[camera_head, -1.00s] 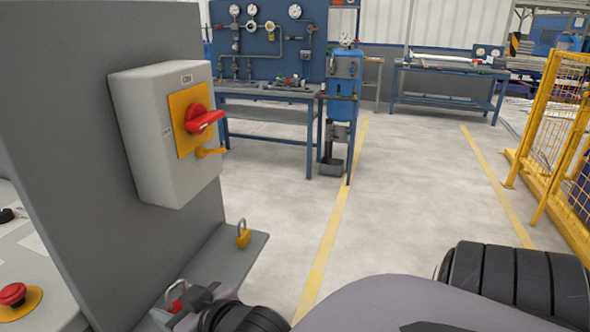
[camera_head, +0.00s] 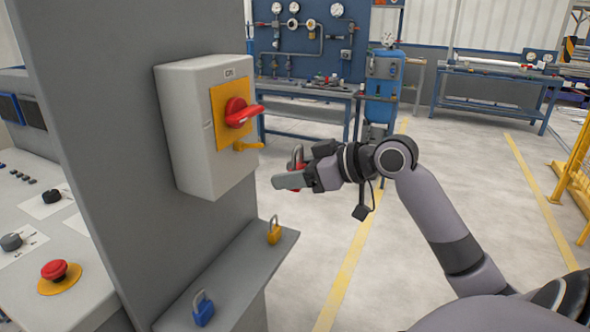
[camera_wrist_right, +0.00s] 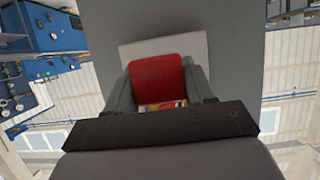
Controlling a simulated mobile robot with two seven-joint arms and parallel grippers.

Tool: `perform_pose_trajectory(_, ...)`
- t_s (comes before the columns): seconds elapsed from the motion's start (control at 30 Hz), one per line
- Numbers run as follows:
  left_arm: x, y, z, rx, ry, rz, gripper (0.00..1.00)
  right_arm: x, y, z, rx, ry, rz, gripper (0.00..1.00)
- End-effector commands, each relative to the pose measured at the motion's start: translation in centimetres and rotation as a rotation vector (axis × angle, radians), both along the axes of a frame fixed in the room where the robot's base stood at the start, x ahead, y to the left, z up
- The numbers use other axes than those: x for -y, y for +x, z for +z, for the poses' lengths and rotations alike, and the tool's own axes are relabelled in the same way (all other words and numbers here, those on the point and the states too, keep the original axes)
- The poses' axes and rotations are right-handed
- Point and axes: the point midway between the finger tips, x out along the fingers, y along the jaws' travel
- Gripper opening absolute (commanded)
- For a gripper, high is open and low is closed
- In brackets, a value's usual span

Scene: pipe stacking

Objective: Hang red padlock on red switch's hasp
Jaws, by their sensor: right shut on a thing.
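The red switch (camera_head: 237,112) sits on a yellow plate on the front of a grey box (camera_head: 200,140). Its yellow hasp (camera_head: 247,146) sticks out below the red handle. My right gripper (camera_head: 290,181) is shut on the red padlock (camera_head: 298,160), with the shackle upward, in the air to the right of and below the hasp, apart from it. In the right wrist view the padlock's red body (camera_wrist_right: 158,79) sits between the fingers, with a pale box face behind it; its shackle is hidden there. My left gripper is not in view.
A yellow padlock (camera_head: 274,231) and a blue padlock (camera_head: 203,308) stand on the grey shelf (camera_head: 245,262) below the box. A grey panel (camera_head: 110,120) carries the box. A console with a red button (camera_head: 55,270) is at left. The floor at right is open.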

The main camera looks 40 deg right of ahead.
Motion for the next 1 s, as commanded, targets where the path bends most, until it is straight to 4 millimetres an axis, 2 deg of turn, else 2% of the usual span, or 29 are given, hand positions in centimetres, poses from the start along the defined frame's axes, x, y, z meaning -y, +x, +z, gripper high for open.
perform_pose_trajectory(0.1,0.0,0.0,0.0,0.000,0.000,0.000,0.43,0.3,0.0,0.8,0.000,0.001,0.010,0.20)
perform_pose_trajectory(0.27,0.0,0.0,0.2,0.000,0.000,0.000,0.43,0.1,0.5,0.9,0.000,0.004,0.011,0.20)
perform_pose_trajectory(1.0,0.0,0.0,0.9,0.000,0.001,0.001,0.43,-2.0,5.2,0.4,0.000,0.006,0.011,0.20)
